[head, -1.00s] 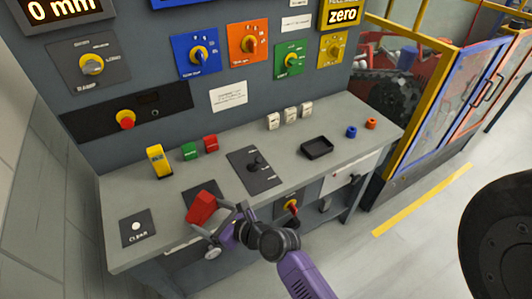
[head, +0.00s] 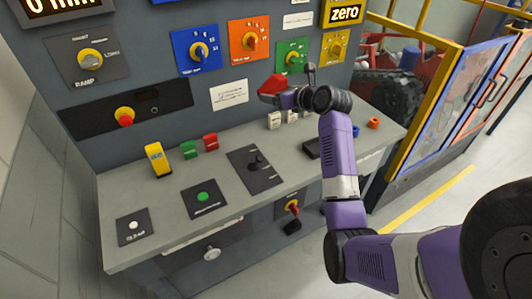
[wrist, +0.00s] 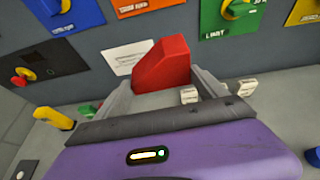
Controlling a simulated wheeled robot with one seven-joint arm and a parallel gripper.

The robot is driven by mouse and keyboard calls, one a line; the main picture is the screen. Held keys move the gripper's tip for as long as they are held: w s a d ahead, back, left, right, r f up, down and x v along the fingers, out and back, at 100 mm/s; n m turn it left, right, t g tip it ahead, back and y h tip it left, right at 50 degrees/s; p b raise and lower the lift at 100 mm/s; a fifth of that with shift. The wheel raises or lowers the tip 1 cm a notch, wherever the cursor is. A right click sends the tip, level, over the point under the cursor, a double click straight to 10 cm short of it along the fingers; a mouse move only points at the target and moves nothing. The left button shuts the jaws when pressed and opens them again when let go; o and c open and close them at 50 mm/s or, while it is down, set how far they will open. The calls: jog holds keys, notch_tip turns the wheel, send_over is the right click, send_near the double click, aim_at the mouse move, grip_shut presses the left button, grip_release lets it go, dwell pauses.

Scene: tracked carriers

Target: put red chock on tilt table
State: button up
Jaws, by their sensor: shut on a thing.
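The red chock (head: 274,86) is a wedge-shaped block, held in the air in front of the control panel, above the back of the bench. My gripper (head: 285,93) is shut on it. In the wrist view the red chock (wrist: 163,66) sits between the two grey fingers of my gripper (wrist: 165,88), its sloped face at upper left. I cannot make out a tilt table in either view.
The grey bench (head: 130,190) carries a yellow block (head: 158,160), small green and red blocks, white blocks (head: 275,120), a black tray (head: 311,149) and rings (head: 373,122). Panel knobs (head: 199,51) stick out close behind my gripper. A yellow-framed fence (head: 428,100) stands at right, a big-wheeled vehicle (head: 392,86) behind it.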

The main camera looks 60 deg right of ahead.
jog(key=s+d+f, duration=0.1)
send_over(281, 147)
jog(key=shift+m+h, duration=0.3)
notch_tip(281, 147, down, 15)
jog(key=shift+w+r, duration=0.1)
jog(key=shift+r, duration=0.05)
jog(key=shift+f+b, duration=0.7)
jog(key=shift+f, duration=1.95)
jog(key=shift+f, duration=0.2)
jog(key=o, duration=1.6)
jog(key=shift+o, duration=0.2)
